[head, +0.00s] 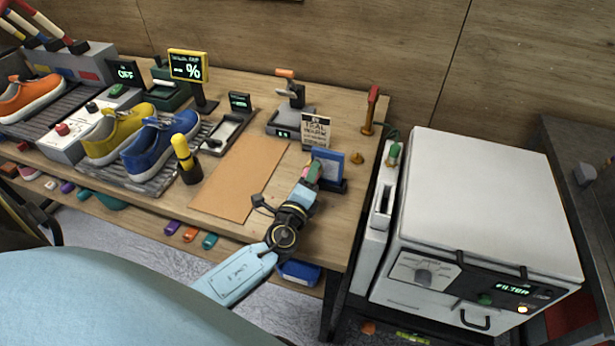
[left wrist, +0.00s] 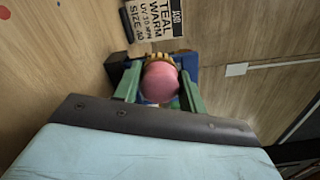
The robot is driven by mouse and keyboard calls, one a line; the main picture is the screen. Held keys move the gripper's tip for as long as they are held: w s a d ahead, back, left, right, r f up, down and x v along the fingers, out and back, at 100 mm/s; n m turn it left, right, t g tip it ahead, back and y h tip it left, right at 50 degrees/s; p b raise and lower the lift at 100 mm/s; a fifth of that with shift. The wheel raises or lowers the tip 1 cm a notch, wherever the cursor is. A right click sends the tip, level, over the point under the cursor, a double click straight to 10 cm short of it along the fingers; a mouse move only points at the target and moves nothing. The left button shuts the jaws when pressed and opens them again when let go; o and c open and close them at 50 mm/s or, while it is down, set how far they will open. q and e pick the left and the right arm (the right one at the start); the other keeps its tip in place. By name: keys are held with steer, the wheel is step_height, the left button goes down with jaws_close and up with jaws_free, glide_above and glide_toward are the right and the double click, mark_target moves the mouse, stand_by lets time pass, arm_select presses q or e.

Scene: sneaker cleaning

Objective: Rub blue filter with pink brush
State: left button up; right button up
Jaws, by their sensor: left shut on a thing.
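The blue filter (head: 328,162) stands upright in a dark holder near the right end of the bench. In the left wrist view its blue part (left wrist: 190,64) shows behind the brush. My left gripper (head: 309,178) is just in front of the filter, shut on the pink brush (left wrist: 159,83). The brush's round pink end lies between the two green fingers, with tan bristles facing the filter. The bristles are at or very near the filter; I cannot tell if they touch. The brush is mostly hidden by the gripper in the head view. My right gripper is not in view.
A job card (head: 316,130) stands behind the filter. An orange-brown mat (head: 240,180) lies left of my gripper. Blue (head: 160,148), yellow and orange sneakers stand further left. A white machine (head: 490,205) with a FILTER display stands right of the bench.

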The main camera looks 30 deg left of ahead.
arm_select(q)
steer(key=shift+w+d, duration=0.2)
steer(key=shift+d, duration=0.65)
steer(key=shift+w+d, duration=0.2)
steer(key=shift+d, duration=0.6)
steer(key=shift+w+d+b, duration=0.25)
steer(key=shift+d+b, duration=0.15)
steer(key=shift+d, duration=0.4)
steer(key=shift+w+d+b, duration=0.2)
steer(key=shift+d+b, duration=0.15)
steer(key=shift+d, duration=0.4)
steer(key=shift+a, duration=0.1)
steer(key=shift+s+a+b, duration=0.15)
steer(key=shift+s+a, duration=0.05)
steer(key=shift+a, duration=0.7)
steer(key=shift+s+a+b, duration=0.1)
steer(key=shift+s+a, duration=0.15)
steer(key=shift+a, duration=0.65)
steer(key=shift+s+a+b, duration=0.15)
steer(key=shift+s+a, duration=0.05)
steer(key=shift+a, duration=0.7)
steer(key=shift+s+a, duration=0.1)
steer(key=shift+a, duration=0.5)
steer(key=shift+r, duration=0.1)
steer(key=shift+s, duration=0.1)
steer(key=shift+b+v, duration=0.35)
steer(key=shift+v, duration=2.55)
